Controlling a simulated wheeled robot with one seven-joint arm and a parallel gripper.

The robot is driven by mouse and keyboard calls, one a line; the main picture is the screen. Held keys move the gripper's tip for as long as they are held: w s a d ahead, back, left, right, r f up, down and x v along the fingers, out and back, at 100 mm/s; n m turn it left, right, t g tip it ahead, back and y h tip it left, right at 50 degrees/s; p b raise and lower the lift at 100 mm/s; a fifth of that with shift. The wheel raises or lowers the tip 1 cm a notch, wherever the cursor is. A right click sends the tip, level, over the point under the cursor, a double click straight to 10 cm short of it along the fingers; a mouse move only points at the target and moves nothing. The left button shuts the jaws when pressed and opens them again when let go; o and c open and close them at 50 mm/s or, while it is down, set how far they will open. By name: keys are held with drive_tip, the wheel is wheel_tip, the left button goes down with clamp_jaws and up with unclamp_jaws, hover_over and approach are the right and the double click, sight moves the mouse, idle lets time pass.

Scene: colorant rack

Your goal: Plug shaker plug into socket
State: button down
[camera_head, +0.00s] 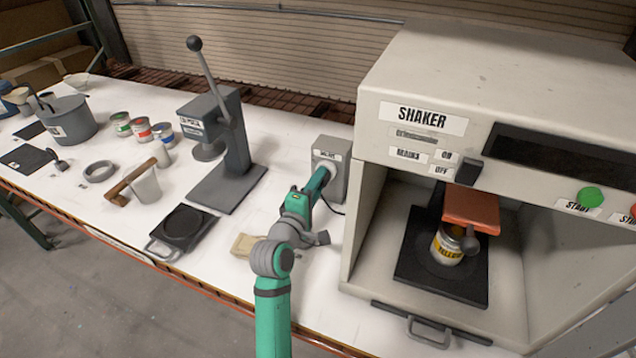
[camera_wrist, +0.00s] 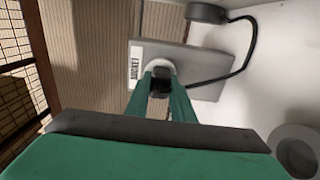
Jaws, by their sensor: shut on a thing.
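The grey socket box (camera_head: 341,160) stands on the table left of the shaker (camera_head: 470,110). In the wrist view the box (camera_wrist: 205,72) carries a "SOCKET" label and a round white socket (camera_wrist: 161,67). My gripper (camera_head: 322,177) is at the front face of the box. In the wrist view the green fingers (camera_wrist: 165,98) are shut on the black plug (camera_wrist: 161,84), which lies right against the socket's round face. How deep the plug sits cannot be told. A black cable (camera_wrist: 245,60) curves from behind the fingers to the right and up.
A lever press (camera_head: 228,150) stands left of the box. A beige block (camera_head: 248,245) lies near my arm. A yellow-labelled can (camera_head: 447,246) stands inside the shaker under an orange clamp (camera_head: 470,210). Several paint cans and a grey pot (camera_head: 68,120) are at the left.

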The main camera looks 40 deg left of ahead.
drive_tip(key=shift+w, duration=0.1)
drive_tip(key=c, duration=1.5)
unclamp_jaws()
drive_tip(key=shift+o, duration=0.2)
drive_tip(key=v, duration=1.1)
